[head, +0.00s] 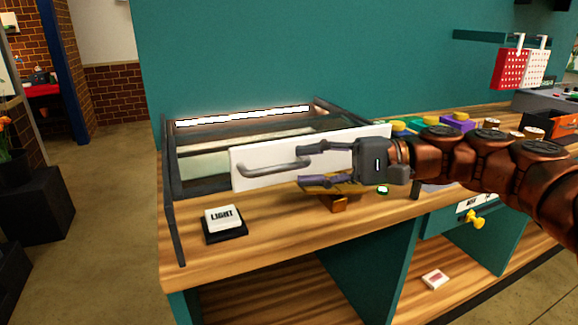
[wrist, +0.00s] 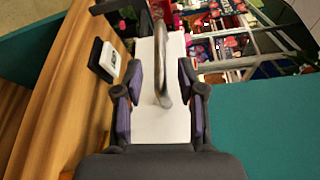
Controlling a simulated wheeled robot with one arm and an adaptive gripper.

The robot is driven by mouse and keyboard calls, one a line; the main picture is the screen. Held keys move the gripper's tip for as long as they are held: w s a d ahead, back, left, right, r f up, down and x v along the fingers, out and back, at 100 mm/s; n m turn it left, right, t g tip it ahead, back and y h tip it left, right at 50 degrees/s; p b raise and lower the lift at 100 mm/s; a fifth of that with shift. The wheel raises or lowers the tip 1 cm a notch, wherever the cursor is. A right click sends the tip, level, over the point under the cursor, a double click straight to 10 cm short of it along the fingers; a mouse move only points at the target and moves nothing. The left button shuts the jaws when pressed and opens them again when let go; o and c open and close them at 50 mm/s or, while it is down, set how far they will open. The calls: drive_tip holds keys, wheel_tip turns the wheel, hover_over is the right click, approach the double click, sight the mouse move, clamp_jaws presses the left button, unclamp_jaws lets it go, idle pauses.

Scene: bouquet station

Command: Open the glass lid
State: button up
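The glass case (head: 205,164) stands on the wooden counter, with a dark frame and a lit strip along its back. A white panel (head: 243,181) with a curved grey handle (head: 275,169) is at its front; I take it to be the lid's front. My gripper (head: 301,166) reaches in from the right near the handle's right end. In the wrist view my gripper (wrist: 160,78) has its purple-padded fingers wide apart. The handle (wrist: 162,68) shows between them in front of the white panel (wrist: 146,120), with a gap on each side. Contact is not visible.
A white LIGHT button (head: 223,218) on a black base sits on the counter (head: 280,248) left of my gripper. Colored pieces and small jars (head: 491,123) stand behind my arm. A teal wall (head: 350,60) rises behind. The floor at left is open.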

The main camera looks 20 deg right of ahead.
drive_tip(key=v, duration=0.7)
idle(0.5)
drive_tip(key=s+a+f+n+g+h, duration=0.2)
drive_tip(key=s+a+f+g+h, duration=0.15)
drive_tip(key=a+f, duration=0.45)
drive_tip(key=s+a+f+n+g+h, duration=0.2)
drive_tip(key=a+f+g+h, duration=0.15)
drive_tip(key=a+f, duration=0.5)
drive_tip(key=s+d+f+n+g+h, duration=0.2)
drive_tip(key=s+d+f+n+h, duration=0.15)
drive_tip(key=s+f+h, duration=0.7)
wheel_tip(320, 180, up, 17)
drive_tip(key=s+d+y+p, duration=0.1)
drive_tip(key=s+p, duration=0.1)
drive_tip(key=p, duration=1.6)
drive_tip(key=shift+d+m+t+y, duration=0.3)
drive_tip(key=shift+m+t+y, duration=0.05)
drive_tip(key=shift+m+t, duration=0.1)
